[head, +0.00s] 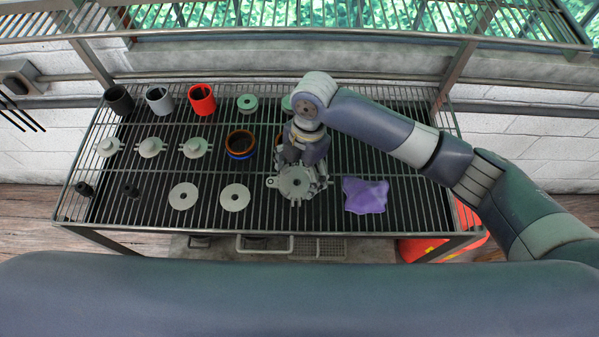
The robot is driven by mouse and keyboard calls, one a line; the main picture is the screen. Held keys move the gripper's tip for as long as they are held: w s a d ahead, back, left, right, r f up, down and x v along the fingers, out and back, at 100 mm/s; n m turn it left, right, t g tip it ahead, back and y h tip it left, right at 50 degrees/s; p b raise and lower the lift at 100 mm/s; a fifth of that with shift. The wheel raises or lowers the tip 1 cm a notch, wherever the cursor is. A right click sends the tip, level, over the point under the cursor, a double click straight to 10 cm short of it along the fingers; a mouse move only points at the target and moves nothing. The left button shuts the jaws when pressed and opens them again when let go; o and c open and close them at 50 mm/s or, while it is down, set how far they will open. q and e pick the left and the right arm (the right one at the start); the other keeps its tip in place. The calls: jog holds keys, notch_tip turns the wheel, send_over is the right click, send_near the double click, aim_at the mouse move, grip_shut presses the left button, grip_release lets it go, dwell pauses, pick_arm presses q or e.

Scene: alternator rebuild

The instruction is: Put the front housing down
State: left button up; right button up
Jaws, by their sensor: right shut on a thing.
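The front housing (295,182) is a grey, round, flat part with a small lug on its left side. It is in the front middle of the wire rack table (330,218), at or just above the bars; I cannot tell if it touches them. My right gripper (296,170) is over it from behind, pointing down, with its fingers around the housing, shut on it. The arm hides part of the rack behind. My left gripper is not in view.
Left of the housing lie two pale discs (235,197). A purple cloth (365,195) lies to its right. Behind are a copper-and-blue ring (240,144), several grey rotor-like parts (194,147), a red cup (202,100), and a green part (247,103). The rack's right end is clear.

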jog(key=shift+d+f, duration=0.1)
jog(key=shift+f, duration=0.7)
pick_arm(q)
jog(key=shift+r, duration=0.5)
pick_arm(e)
jog(key=shift+f, duration=0.1)
jog(key=shift+f, duration=0.15)
jog(key=o, duration=1.1)
jog(key=shift+c, duration=0.2)
